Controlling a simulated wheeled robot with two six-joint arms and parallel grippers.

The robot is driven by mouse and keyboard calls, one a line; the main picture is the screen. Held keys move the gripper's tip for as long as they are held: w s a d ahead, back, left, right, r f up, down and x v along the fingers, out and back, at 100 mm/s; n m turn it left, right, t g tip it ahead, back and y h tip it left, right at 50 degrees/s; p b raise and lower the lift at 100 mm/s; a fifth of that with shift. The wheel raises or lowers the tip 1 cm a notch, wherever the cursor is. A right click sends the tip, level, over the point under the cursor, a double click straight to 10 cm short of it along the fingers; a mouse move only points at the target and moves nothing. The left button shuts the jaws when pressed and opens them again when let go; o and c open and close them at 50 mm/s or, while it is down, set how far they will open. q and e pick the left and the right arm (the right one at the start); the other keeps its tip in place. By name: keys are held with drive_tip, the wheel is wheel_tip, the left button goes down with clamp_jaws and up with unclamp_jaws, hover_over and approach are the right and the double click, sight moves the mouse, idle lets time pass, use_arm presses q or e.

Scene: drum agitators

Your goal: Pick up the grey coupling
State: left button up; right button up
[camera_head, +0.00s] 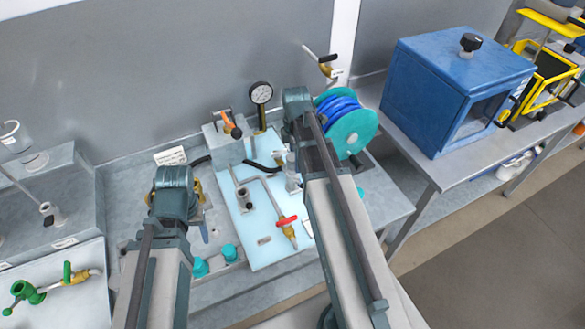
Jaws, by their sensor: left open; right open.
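A small grey coupling (244,197) with a dark opening appears to stand upright on the light-blue board (262,250), left of a bent grey pipe. A second pale grey cylindrical part (292,172) stands further right, close beside my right arm. I cannot tell for certain which of these is the named coupling. My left arm rises from the bottom left and ends left of the board. My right arm reaches across the board's right side and hides part of it. The fingers of both grippers are hidden, and neither arm visibly touches a coupling.
A red-handled valve (287,220) lies on the board. A pressure gauge (261,93) stands behind, and a teal-and-blue hose reel (346,122) is right of my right arm. Teal caps (229,252) sit at the board's left front. A blue cabinet (425,85) stands on the right bench.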

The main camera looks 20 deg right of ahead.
sight(292, 166)
drive_tip(key=f+b, duration=0.3)
drive_tip(key=w+f+b, duration=0.1)
drive_tip(key=shift+a+f, duration=0.25)
drive_tip(key=shift+a, duration=0.1)
drive_tip(key=shift+f+b, duration=0.4)
drive_tip(key=shift+b, duration=0.2)
drive_tip(key=shift+r, duration=0.1)
clamp_jaws()
